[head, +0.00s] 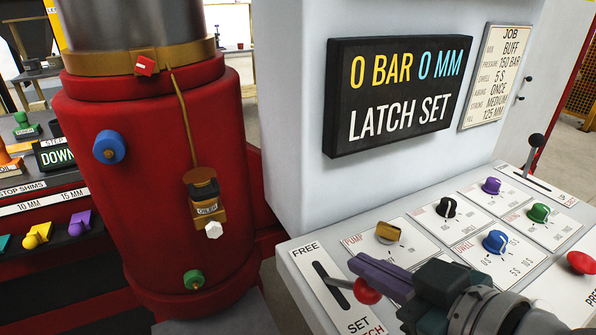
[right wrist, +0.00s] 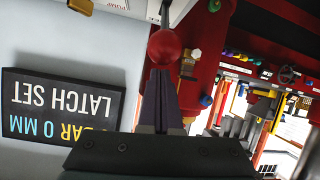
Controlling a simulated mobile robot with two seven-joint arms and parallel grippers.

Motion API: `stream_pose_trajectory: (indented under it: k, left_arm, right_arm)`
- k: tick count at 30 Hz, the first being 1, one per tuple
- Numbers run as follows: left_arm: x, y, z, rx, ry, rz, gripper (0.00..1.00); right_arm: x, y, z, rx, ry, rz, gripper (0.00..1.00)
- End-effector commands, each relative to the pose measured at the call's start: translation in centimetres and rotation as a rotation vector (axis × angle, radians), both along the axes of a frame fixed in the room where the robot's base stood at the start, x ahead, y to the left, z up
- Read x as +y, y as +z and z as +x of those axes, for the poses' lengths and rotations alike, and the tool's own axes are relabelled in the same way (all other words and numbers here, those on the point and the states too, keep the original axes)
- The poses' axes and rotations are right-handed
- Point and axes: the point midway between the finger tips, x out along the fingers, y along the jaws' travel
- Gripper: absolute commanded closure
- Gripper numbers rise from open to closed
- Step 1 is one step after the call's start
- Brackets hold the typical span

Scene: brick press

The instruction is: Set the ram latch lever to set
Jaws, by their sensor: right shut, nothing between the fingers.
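The ram latch lever, with a red ball knob (head: 367,291), stands at the near left corner of the sloped grey panel. Its dark slot has FREE at the far end and SET at the near end. The lever leans right, and my gripper partly covers the area beside it. The black display (head: 398,95) reads "0 BAR 0 MM" and "LATCH SET". My right gripper (head: 357,266) has its purple fingers shut and empty, right beside the knob. In the right wrist view the red knob (right wrist: 167,47) is at the fingertips; contact is unclear. My left gripper is not in view.
Several knobs, including a blue one (head: 495,241), and a red button (head: 581,262) fill the panel right of the lever. A black-knobbed lever (head: 535,141) stands at the far right. The red press body (head: 150,200) rises on the left.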

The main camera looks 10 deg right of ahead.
Motion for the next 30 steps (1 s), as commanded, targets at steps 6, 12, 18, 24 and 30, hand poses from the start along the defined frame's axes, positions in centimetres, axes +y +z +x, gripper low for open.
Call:
stream_pose_trajectory:
  k: [6,12,18,24,30]
  left_arm:
    - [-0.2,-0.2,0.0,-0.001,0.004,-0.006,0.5]
    - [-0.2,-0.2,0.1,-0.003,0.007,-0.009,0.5]
    - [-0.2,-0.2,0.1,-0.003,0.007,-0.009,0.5]
    - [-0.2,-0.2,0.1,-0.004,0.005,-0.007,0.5]
    - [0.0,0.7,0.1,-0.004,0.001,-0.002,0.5]
  right_arm:
    - [-0.2,-0.9,-0.5,0.003,0.0,0.001,1.0]
    - [-0.2,-1.3,-0.8,0.006,-0.001,-0.001,1.0]
    - [-0.3,-1.5,-0.9,0.013,-0.001,-0.004,1.0]
    - [-0.4,-1.7,-1.0,0.018,-0.003,-0.007,1.0]
    - [-0.4,-0.8,-0.8,0.017,-0.003,-0.005,1.0]
